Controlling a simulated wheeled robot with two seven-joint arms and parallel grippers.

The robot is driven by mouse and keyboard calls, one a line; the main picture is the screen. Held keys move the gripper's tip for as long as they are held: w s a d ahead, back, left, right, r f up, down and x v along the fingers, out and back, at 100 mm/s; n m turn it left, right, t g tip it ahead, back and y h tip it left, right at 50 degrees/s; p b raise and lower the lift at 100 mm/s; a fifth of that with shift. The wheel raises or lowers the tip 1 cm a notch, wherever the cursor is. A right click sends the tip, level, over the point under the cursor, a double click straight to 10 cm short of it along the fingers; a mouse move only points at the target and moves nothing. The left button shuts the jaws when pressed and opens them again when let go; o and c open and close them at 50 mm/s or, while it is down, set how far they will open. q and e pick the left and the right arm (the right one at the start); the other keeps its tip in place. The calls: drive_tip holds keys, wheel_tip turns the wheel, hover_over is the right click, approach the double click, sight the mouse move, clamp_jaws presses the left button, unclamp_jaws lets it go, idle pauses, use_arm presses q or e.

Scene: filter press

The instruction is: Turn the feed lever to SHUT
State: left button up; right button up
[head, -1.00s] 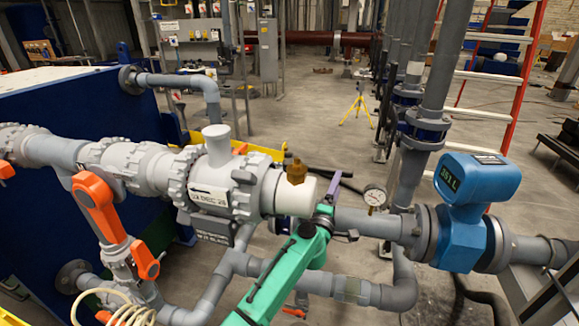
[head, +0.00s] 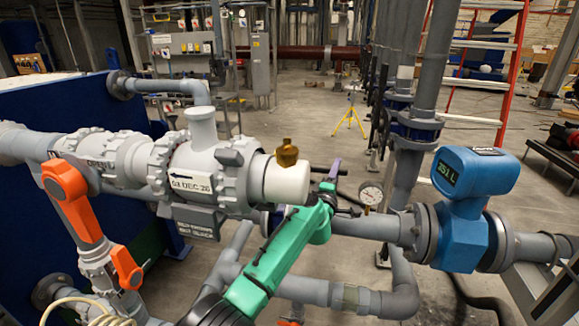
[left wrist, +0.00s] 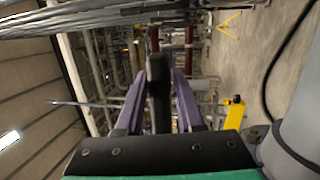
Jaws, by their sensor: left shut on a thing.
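My left gripper (head: 335,172) shows at the end of the green arm, just right of the white cylinder end of the large grey valve body. Its purple fingers also show in the left wrist view (left wrist: 158,105). There they are closed on both sides of a dark upright bar, which looks like the feed lever (left wrist: 158,88). In the head view, the fingers and the green wrist hide most of the lever. I cannot read any SHUT mark or tell the lever's exact angle. My right gripper is not in view.
A round gauge (head: 370,194) stands close to the right of the gripper, and a blue meter (head: 466,200) is further right. A brass-coloured cap (head: 287,153) sits on the white cylinder. Grey pipes (head: 330,291) run below the arm. Open floor lies behind.

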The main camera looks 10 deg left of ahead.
use_arm(q)
drive_tip(key=shift+s+p, duration=0.1)
drive_tip(key=shift+p, duration=0.3)
drive_tip(key=p+v, duration=0.3)
drive_tip(key=shift+s+r+p, duration=0.3)
drive_tip(key=shift+s+p, duration=0.05)
drive_tip(key=shift+s, duration=0.1)
drive_tip(key=shift+a+p+v, duration=0.25)
drive_tip(key=shift+p+v, duration=0.3)
drive_tip(key=shift+v, duration=0.6)
drive_tip(key=s, duration=0.1)
drive_tip(key=s+a, duration=0.1)
drive_tip(key=s+p, duration=0.1)
drive_tip(key=shift+a+r, duration=0.1)
drive_tip(key=shift+a, duration=0.2)
drive_tip(key=shift+s+a, duration=0.45)
drive_tip(key=shift+s, duration=0.15)
drive_tip(key=shift+s+a, duration=1.1)
drive_tip(key=shift+a, duration=0.15)
clamp_jaws()
drive_tip(key=s+a+p, duration=0.3)
drive_tip(key=s+a, duration=0.1)
drive_tip(key=a, duration=0.7)
drive_tip(key=shift+a, duration=0.35)
